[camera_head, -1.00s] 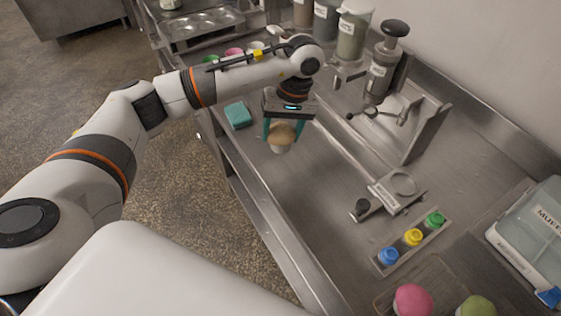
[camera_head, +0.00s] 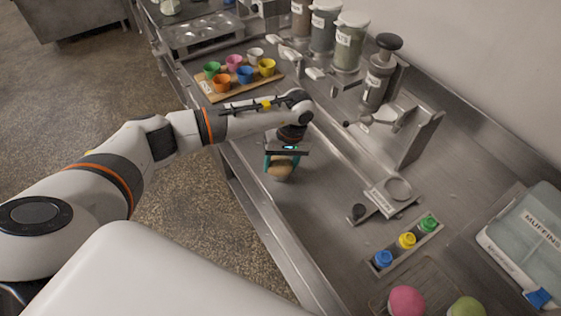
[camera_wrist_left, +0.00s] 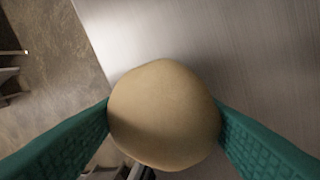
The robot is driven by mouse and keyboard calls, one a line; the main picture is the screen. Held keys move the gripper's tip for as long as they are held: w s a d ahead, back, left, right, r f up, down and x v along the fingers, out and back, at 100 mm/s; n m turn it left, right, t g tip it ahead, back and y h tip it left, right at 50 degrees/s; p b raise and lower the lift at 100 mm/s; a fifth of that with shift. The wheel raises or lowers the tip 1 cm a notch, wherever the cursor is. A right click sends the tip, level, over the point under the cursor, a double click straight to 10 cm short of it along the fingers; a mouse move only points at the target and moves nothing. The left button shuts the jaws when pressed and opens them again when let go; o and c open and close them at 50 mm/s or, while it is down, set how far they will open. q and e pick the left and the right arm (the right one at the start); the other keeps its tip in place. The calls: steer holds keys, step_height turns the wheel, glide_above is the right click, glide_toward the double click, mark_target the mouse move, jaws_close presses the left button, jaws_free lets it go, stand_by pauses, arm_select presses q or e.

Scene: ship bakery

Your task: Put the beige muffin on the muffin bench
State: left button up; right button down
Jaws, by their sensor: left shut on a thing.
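The beige muffin (camera_head: 280,171) is between the teal fingers of my left gripper (camera_head: 281,163), which is shut on it. In the left wrist view the muffin's rounded beige top (camera_wrist_left: 163,112) fills the middle, with one finger at each side. It is held over the steel counter near its front edge; the gap below it is hard to judge. A small tray (camera_head: 378,297) at the bottom right of the head view carries a pink muffin (camera_head: 406,300) and a green muffin (camera_head: 466,308). I cannot read a label marking it as the muffin bench. My right gripper is not in view.
A rack (camera_head: 428,242) of blue, yellow and green pots and a small labelled stand (camera_head: 383,201) lie right of the gripper. A press (camera_head: 378,80) and a board of coloured cups (camera_head: 205,87) stand farther back.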

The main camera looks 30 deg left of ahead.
arm_select(q)
steer(key=o, duration=0.7)
steer(key=shift+o, duration=0.2)
steer(key=shift+r, duration=0.2)
steer(key=b+v, duration=0.4)
steer(key=v, duration=0.7)
steer(key=shift+r, duration=0.4)
steer(key=shift+d, duration=0.1)
